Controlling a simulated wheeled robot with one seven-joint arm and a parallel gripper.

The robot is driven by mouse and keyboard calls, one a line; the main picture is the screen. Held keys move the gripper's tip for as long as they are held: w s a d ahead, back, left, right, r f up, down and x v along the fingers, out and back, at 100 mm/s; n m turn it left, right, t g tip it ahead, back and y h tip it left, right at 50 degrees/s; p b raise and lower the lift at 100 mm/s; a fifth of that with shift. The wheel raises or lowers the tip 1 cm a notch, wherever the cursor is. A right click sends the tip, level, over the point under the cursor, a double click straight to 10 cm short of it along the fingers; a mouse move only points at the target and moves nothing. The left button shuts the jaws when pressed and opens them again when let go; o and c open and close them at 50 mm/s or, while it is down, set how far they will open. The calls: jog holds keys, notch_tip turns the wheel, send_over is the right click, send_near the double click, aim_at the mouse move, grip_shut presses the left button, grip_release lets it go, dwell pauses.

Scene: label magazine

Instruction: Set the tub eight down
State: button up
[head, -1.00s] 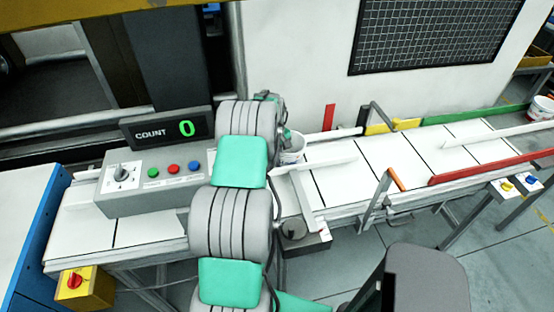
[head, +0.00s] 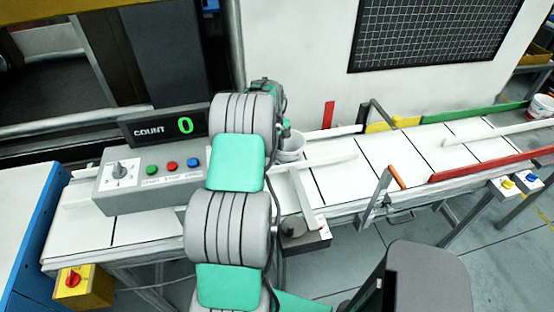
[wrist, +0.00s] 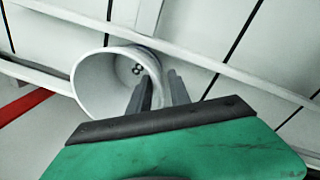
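The tub eight is a white, round, open-topped tub (head: 290,146) at the near side of the machine's white wall, over the conveyor in the head view. In the wrist view the tub (wrist: 98,82) shows its open mouth and a dark 8 on its inner wall. My gripper (wrist: 160,90) has one finger inside the mouth and the other outside, with the tub's wall between them. The fingers look close together on that wall. My arm hides part of the tub in the head view. Whether its base touches the belt cannot be told.
The white conveyor (head: 345,190) runs left to right, with white guide rails, a red rail (head: 490,164) and a green rail (head: 470,115). A grey control box (head: 150,180) with a COUNT display reading 0 stands left. Another white tub (head: 541,106) stands at far right.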

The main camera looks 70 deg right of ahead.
notch_tip(320, 180, up, 8)
jog(key=b, duration=0.1)
jog(key=shift+w+a+r, duration=0.15)
jog(key=shift+w+a, duration=0.05)
jog(key=shift+a, duration=0.15)
dwell(1.9)
